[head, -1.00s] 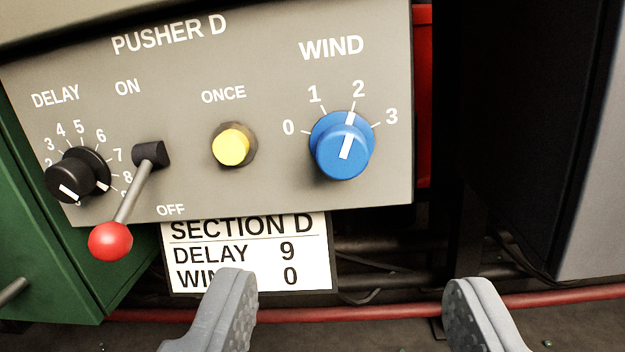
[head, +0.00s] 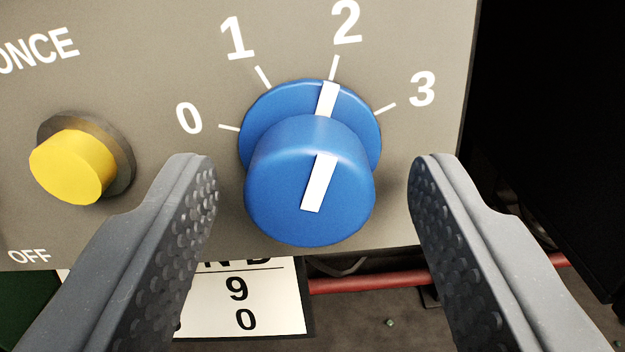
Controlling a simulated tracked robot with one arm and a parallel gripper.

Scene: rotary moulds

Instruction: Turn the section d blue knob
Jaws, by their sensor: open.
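The blue knob (head: 311,185) sits on the grey panel of section D, on a scale marked 0 to 3. Its white pointer line aims at the 2 mark. My gripper (head: 313,172) is open, with one grey finger to the left of the knob and one to the right. A gap shows between each finger and the knob in the picture. The white section D card (head: 285,303) below is partly hidden by the left finger; the figures 9 and 0 show on it.
A yellow button (head: 72,165) under the word ONCE stands left of my left finger, close to it. The grey panel (head: 420,35) ends to the right at a dark gap. A red pipe (head: 370,281) runs below the panel.

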